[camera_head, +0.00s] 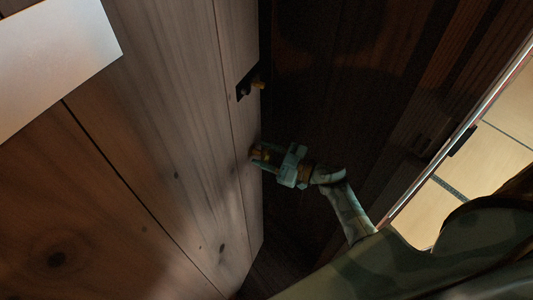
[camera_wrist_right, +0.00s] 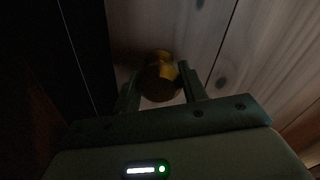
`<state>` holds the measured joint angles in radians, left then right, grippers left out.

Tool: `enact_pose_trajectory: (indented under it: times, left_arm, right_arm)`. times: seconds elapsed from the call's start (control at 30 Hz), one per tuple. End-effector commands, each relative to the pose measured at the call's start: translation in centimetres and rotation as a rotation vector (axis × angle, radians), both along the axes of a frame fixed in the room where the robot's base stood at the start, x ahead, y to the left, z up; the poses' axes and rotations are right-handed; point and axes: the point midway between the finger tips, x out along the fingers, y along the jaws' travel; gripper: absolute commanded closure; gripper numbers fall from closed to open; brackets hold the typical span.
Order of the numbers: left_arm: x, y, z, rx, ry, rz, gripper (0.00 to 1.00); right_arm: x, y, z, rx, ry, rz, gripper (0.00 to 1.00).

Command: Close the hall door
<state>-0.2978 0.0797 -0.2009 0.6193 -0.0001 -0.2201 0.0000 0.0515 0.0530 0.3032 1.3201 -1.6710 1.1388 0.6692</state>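The hall door (camera_head: 190,130) is a pale wooden plank panel that fills the left of the head view, seen at a steep tilt. Its edge faces a dark gap, so it stands open. A dark latch plate (camera_head: 245,84) with a small brass piece sits on that edge. My right gripper (camera_head: 262,153) is at the door, below the plate. In the right wrist view a round brass knob (camera_wrist_right: 160,76) lies between its two fingers, which appear to touch both sides. The light is dim there. My left gripper is not in view.
A dark wooden surface (camera_head: 335,100) lies beyond the door edge. At the right, past a pale strip and rail, there is bright tatami floor (camera_head: 450,200). A pale flat panel (camera_head: 50,60) shows at the top left.

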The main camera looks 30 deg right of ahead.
Motion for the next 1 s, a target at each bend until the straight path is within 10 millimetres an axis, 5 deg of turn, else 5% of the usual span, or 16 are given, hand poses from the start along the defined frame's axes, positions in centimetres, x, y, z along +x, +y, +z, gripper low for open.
enact_pose_trajectory:
  times: [0.37, 0.57, 0.83, 1.0]
  left_arm:
    - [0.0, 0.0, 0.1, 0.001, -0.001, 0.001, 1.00]
    - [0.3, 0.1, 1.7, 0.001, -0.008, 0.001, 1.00]
    - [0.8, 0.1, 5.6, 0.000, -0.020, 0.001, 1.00]
    - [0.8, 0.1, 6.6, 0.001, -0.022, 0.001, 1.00]
  right_arm:
    - [0.0, 0.0, 0.2, -0.001, 0.000, 0.000, 0.38]
    - [0.0, -0.1, 3.3, -0.003, -0.004, 0.000, 0.38]
    - [-4.5, 2.2, 9.5, -0.003, -0.001, 0.002, 0.38]
    - [-8.4, 4.1, 11.1, 0.000, 0.003, 0.001, 0.38]
